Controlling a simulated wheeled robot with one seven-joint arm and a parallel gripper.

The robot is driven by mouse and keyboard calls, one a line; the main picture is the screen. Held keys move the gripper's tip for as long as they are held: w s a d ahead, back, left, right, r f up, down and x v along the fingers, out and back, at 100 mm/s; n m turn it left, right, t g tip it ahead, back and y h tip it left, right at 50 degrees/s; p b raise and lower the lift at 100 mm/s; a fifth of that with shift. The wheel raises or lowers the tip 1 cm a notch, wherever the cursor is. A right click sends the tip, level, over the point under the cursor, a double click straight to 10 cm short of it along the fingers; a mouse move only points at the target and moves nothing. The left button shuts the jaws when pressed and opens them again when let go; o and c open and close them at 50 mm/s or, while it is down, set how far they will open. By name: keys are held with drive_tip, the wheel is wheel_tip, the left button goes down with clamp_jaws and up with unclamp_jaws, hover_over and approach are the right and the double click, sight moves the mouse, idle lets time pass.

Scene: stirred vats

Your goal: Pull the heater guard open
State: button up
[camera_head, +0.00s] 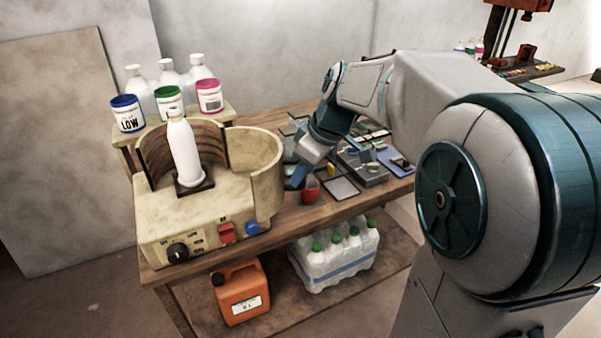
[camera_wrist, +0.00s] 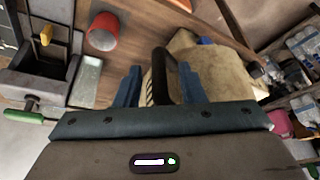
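The cream heater guard (camera_head: 262,160) is a curved panel on the right side of the heater unit (camera_head: 205,215). It stands partly around a white bottle (camera_head: 184,150) on a dark plate. In the wrist view the guard (camera_wrist: 215,70) lies behind a dark bar handle (camera_wrist: 163,62). My gripper (camera_head: 295,182) is at the guard's right edge in the head view. In the wrist view my gripper (camera_wrist: 159,72) has its blue fingers apart, one on each side of the handle, with gaps showing. The handle is hidden or too small to tell in the head view.
A red cup (camera_head: 310,190) stands on the bench close to my gripper, and in the wrist view the cup (camera_wrist: 102,30) is at the upper left. Grey devices (camera_head: 362,168) and trays lie to the right. Tubs and bottles stand on a shelf (camera_head: 228,112) behind the heater.

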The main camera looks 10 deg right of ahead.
drive_tip(key=v, duration=1.2)
drive_tip(key=shift+s+p, duration=0.15)
drive_tip(key=shift+p, duration=0.25)
drive_tip(key=shift+s+r, duration=0.1)
drive_tip(key=s+a+f+m+h+p, duration=0.1)
drive_tip(key=s+f+m+h+p, duration=0.2)
drive_tip(key=s+f+m, duration=0.6)
drive_tip(key=s+f+p, duration=0.2)
drive_tip(key=s, duration=0.4)
drive_tip(key=shift+f+m+p, duration=0.3)
drive_tip(key=shift+m+p, duration=0.05)
drive_tip(key=shift+m, duration=0.05)
